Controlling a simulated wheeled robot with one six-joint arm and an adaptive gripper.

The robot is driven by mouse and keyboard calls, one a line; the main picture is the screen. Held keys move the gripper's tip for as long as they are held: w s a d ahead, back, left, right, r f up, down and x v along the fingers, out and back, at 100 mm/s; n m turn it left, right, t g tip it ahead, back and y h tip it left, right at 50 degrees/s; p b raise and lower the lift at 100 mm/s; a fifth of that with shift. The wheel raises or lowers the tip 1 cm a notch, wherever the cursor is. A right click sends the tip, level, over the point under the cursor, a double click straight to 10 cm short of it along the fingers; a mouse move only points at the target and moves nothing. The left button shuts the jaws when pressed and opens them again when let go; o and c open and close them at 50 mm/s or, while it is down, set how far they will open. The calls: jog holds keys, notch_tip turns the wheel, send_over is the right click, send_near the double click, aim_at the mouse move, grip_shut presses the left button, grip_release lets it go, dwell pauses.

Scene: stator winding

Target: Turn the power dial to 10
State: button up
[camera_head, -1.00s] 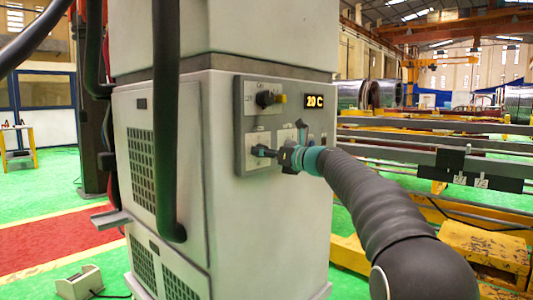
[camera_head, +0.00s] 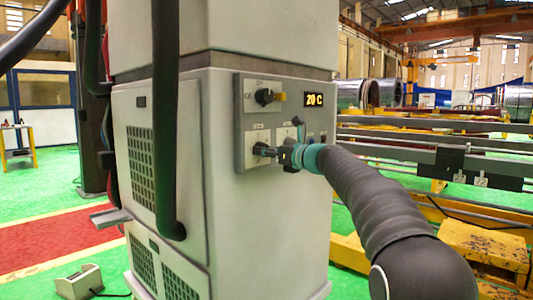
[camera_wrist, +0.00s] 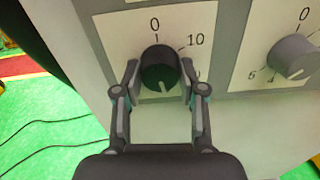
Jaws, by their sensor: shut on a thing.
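A black round dial (camera_wrist: 160,66) is in the middle of the wrist view, on a pale plate marked 0 above and 10 at upper right. A short white mark on its face points down, slightly right. Another label at lower right is partly hidden by a finger. My gripper (camera_wrist: 161,72) is shut on this dial, one finger on each side. The dial's name cannot be read.
A grey dial (camera_wrist: 292,55) with 0, 4 and 6 on its scale is at right in the wrist view. A thick dark hose (camera_head: 166,120) hangs at left.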

jog(key=n+b, duration=0.8)
jog(key=n, duration=1.4)
jog(key=shift+r, duration=0.1)
dwell(0.5)
jog(key=o, duration=1.1)
jog(key=shift+a, duration=0.15)
jog(key=shift+o, duration=0.2)
jog(key=shift+d, duration=0.2)
